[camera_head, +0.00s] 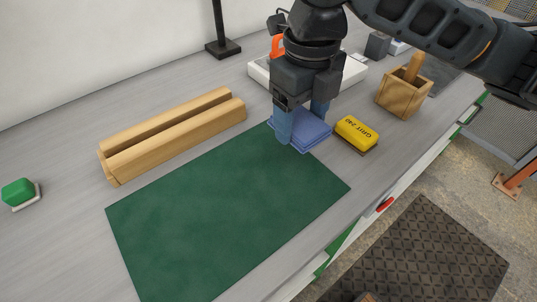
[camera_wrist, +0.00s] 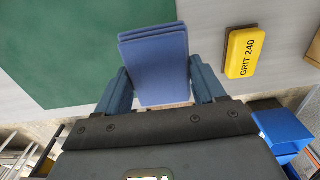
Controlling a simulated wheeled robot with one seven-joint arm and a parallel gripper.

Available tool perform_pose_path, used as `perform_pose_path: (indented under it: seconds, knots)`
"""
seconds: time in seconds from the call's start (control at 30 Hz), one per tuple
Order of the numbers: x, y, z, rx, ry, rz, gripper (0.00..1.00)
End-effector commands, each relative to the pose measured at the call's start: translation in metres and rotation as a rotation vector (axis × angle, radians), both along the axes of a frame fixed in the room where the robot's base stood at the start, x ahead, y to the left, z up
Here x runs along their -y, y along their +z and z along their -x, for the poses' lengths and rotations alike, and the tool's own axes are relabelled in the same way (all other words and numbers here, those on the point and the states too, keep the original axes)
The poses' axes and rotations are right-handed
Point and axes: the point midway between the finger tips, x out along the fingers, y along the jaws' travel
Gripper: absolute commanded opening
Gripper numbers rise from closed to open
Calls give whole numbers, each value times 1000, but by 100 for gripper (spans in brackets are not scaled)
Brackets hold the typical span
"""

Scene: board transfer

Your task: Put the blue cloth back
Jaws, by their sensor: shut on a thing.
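The blue cloth (camera_head: 313,132) is a small folded stack by the far right corner of the green mat (camera_head: 225,215). My gripper (camera_head: 300,128) points down over it, with a blue finger on either side. In the wrist view the cloth (camera_wrist: 155,55) lies between the two fingers of my gripper (camera_wrist: 160,95), which are shut on it. I cannot tell whether the cloth touches the table.
A yellow block marked GRIT 240 (camera_head: 357,134) lies just right of the cloth. A wooden box (camera_head: 403,95) stands beyond it. The mat is clear.

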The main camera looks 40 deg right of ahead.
Motion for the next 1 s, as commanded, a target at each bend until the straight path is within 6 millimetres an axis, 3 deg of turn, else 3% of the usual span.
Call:
perform_pose_path:
  seconds: [0.1,0.3,0.47,0.7,1.0]
  knots:
    - [-25,-14,-2,-3,3,-2,41]
    - [-50,-29,-4,-2,0,-1,41]
    - [-54,-39,-5,-3,-2,-1,41]
    - [-53,-69,-5,-2,-3,0,41]
    - [-53,-73,-5,0,-1,0,41]
